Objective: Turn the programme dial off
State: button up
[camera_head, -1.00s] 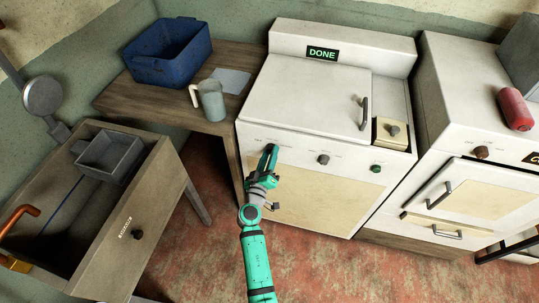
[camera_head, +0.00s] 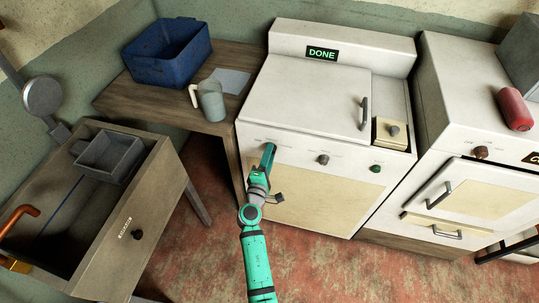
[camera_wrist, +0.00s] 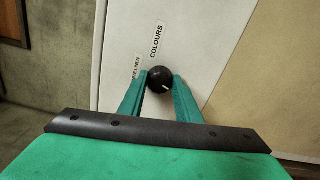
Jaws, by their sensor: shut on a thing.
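The white washing machine (camera_head: 305,95) stands in the middle of the head view, its display (camera_head: 322,54) reading DONE. In the wrist view the programme dial (camera_wrist: 159,78) is a round black knob with a short white mark pointing to the lower right. Labels reading COLOURS and another ending in what looks like LINEN stand above it. My gripper (camera_head: 269,150) is at the left of the machine's front panel and hides the dial in the head view. Its two green fingers are shut on the dial, one on each side, in the wrist view.
A dark knob (camera_head: 323,160) and a green knob (camera_head: 376,169) sit to the right on the same panel. A wooden table with a blue bin (camera_head: 170,52) and a jug (camera_head: 211,101) stands to the left. A stove (camera_head: 470,150) stands to the right.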

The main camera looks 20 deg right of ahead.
jog(key=shift+n, duration=1.7)
jog(key=o, duration=1.1)
jog(key=shift+c, duration=0.2)
jog(key=v, duration=1.1)
jog(key=shift+w, duration=0.1)
